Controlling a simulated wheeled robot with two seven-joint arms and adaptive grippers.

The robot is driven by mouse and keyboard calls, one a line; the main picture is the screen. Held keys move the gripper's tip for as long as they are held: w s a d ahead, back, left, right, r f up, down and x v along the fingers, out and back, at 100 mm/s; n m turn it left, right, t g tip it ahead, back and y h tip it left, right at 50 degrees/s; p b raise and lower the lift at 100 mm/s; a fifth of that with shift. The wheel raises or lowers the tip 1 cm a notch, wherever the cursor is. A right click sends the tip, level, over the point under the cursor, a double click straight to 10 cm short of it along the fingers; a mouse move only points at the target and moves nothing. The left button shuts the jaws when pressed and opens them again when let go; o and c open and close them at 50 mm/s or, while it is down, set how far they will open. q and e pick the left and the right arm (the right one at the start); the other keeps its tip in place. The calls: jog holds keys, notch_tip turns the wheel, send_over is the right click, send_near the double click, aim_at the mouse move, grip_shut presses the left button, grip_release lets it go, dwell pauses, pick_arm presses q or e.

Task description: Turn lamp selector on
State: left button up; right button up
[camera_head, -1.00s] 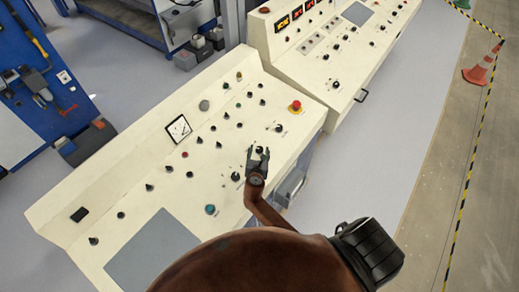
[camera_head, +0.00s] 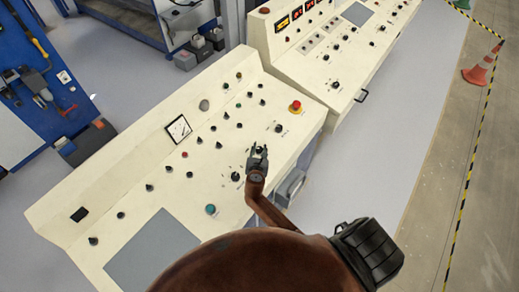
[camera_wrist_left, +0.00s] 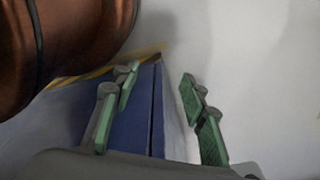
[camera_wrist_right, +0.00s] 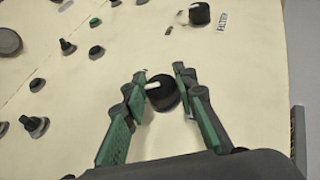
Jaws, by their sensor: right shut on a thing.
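A black selector knob (camera_wrist_right: 163,93) with a white pointer stands on the cream control panel (camera_head: 190,222). Its pointer faces left in the right wrist view. My right gripper (camera_head: 258,153) is at this knob, near the panel's front edge. In the right wrist view the green-padded fingers (camera_wrist_right: 160,88) are closed around the knob, one on each side. I cannot read a label that names it as the lamp selector. My left gripper (camera_wrist_left: 158,85) is open and empty beside a blue cabinet side (camera_wrist_left: 140,125), seen in the left wrist view.
Another black knob (camera_wrist_right: 199,13) with a label sits beyond the held one. A second console (camera_head: 300,60) stands behind.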

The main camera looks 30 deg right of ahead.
jog(key=shift+c, duration=0.8)
jog(key=shift+g, duration=0.3)
jog(key=m+g+h, duration=0.2)
jog(key=m, duration=0.1)
jog(key=shift+w+a, duration=0.15)
jog(key=m+g+h+b, duration=0.1)
jog(key=m+g, duration=0.2)
jog(key=shift+h, duration=0.4)
jog(key=m+g+b, duration=0.3)
jog(key=shift+f+g+h, duration=0.1)
jog(key=shift+g+h, duration=0.2)
jog(key=shift+h, duration=0.1)
jog(key=shift+m+g+b, duration=1.5)
